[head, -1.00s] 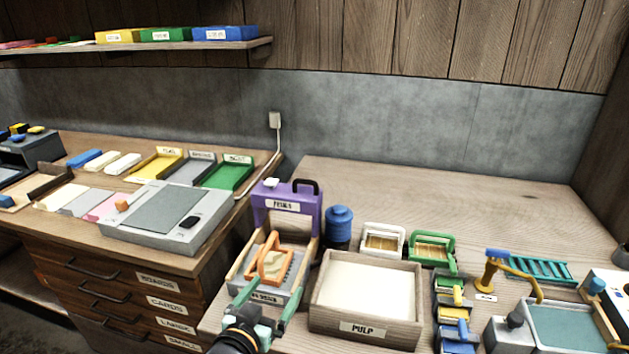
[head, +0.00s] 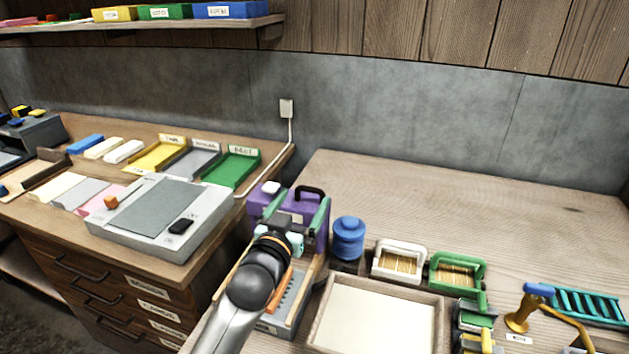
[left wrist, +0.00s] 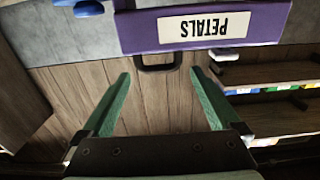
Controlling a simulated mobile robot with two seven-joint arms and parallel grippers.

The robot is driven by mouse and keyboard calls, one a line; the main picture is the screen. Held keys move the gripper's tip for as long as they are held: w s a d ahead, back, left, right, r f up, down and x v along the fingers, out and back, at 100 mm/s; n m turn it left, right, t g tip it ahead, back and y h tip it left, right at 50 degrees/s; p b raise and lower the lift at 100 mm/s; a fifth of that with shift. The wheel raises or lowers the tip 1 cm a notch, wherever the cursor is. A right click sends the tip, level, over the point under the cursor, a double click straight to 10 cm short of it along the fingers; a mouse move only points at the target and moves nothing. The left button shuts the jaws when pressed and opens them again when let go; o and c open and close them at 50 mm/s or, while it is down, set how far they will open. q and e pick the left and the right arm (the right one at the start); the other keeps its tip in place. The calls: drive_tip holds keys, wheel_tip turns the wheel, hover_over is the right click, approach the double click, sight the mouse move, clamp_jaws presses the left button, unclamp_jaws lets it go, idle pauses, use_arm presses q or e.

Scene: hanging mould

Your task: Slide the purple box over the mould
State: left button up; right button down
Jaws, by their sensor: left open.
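The purple box (head: 262,202), labelled PETALS in the left wrist view (left wrist: 218,26), stands at the back of a wooden frame on the right bench. Its black handle (head: 313,191) is on top; it also shows in the left wrist view (left wrist: 158,67). My left gripper (head: 300,208) is open in front of the box, its green fingers apart and empty. In the left wrist view the fingers (left wrist: 158,76) point towards the handle, one on each side. The orange mould (head: 278,292) sits in the frame, largely hidden by my left arm. My right gripper is not in view.
A blue jar (head: 348,240) stands close right of the box. The pulp tray (head: 318,318) lies right of the frame, with white (head: 398,262) and green (head: 458,272) moulds behind it. The right bench's back is clear.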

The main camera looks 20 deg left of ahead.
sight(310, 188)
use_arm(q)
drive_tip(key=w, duration=0.8)
drive_tip(key=shift+d, duration=0.15)
clamp_jaws()
idle(0.6)
